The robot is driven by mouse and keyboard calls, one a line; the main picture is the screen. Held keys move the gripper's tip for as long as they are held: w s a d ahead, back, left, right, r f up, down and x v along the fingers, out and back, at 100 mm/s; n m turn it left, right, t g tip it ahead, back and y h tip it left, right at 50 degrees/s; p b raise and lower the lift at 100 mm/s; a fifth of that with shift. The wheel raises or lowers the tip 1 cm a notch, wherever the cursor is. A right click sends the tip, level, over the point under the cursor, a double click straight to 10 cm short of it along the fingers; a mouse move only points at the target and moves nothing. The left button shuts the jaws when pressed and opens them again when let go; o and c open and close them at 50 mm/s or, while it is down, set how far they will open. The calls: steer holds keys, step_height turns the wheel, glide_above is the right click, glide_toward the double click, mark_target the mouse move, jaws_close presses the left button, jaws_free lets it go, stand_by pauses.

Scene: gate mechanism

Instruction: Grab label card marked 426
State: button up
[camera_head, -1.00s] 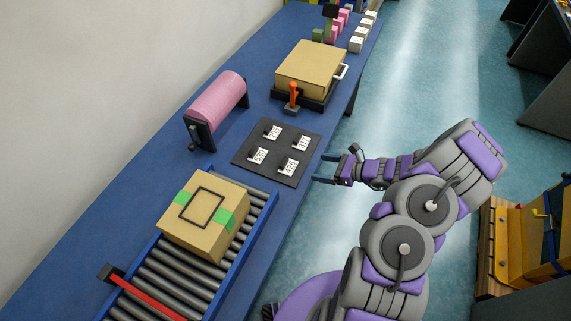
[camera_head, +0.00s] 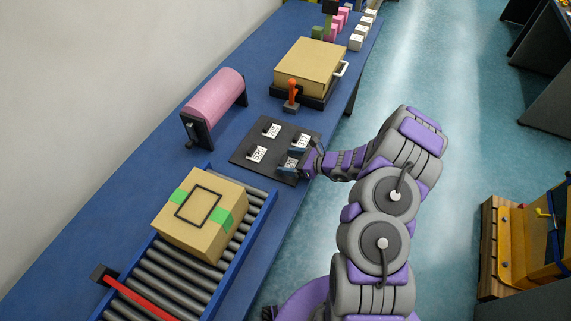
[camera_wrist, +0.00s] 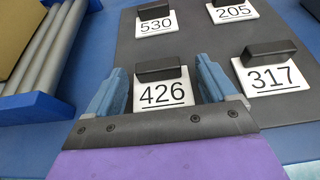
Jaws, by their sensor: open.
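The label card marked 426 (camera_wrist: 162,92) is white with black digits and a black block handle (camera_wrist: 158,69) along its top edge. It lies on the dark board, and in the wrist view it sits between the two blue-grey fingers of my gripper (camera_wrist: 160,85). The fingers are apart, one on each side of the card, and do not appear to close on it. In the head view my gripper (camera_head: 298,160) is over the near right part of the board and partly covers the card there.
Cards marked 530 (camera_wrist: 156,22), 205 (camera_wrist: 232,10) and 317 (camera_wrist: 270,75) lie on the same dark board (camera_head: 246,146). A roller conveyor (camera_head: 165,275) with a cardboard box (camera_head: 199,212) is to the left. A pink roll (camera_head: 214,97) and an orange lever (camera_head: 292,92) stand beyond.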

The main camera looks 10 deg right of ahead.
steer(key=shift+a, duration=0.15)
steer(key=c, duration=0.8)
